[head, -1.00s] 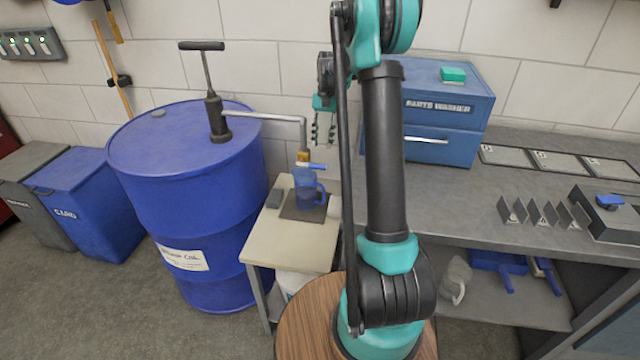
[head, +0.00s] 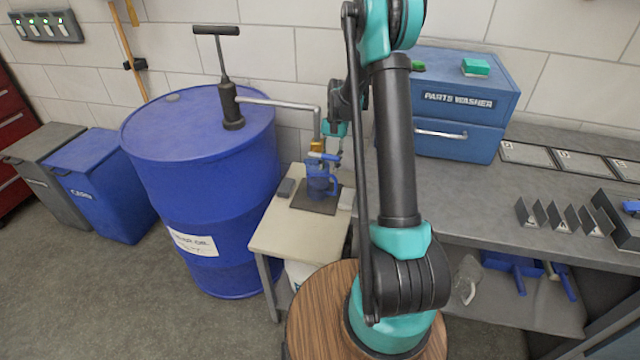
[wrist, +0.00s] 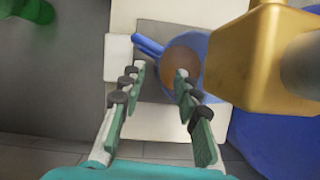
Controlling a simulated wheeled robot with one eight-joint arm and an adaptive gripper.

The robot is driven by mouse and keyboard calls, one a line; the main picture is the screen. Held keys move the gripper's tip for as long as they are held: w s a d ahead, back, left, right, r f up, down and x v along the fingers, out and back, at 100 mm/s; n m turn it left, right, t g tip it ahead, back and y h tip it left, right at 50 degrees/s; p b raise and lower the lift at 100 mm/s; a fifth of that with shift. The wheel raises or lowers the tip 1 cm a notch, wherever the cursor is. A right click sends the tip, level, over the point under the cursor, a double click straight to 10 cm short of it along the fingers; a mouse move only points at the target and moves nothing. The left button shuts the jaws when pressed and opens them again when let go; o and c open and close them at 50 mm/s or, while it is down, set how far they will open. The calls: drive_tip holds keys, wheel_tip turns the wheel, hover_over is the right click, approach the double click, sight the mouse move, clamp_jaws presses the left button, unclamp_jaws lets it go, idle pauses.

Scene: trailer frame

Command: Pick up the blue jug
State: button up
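The blue jug (head: 319,184) stands upright on a dark pad (head: 328,206) on a small cream table, below the brass tap (head: 318,147) of the drum pump. Brown liquid seems to show in it. My gripper (head: 337,129) is above and close to the jug, partly hidden behind the tap and my arm. In the wrist view, my gripper (wrist: 160,76) is open and empty. The jug (wrist: 196,47) is seen from above beyond the right finger, with its handle pointing left across the line of the gap. The tap (wrist: 262,60) covers part of the jug.
A large blue drum (head: 205,190) stands left of the cream table (head: 272,232). Its pump pipe (head: 275,104) runs close to my gripper. A blue parts washer (head: 455,105) stands on the grey bench at right. A small grey box (head: 286,187) lies beside the pad.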

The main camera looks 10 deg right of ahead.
sight(326, 189)
drive_tip(key=x, duration=0.6)
drive_tip(key=shift+r, duration=0.1)
drive_tip(key=shift+c, duration=0.5)
clamp_jaws()
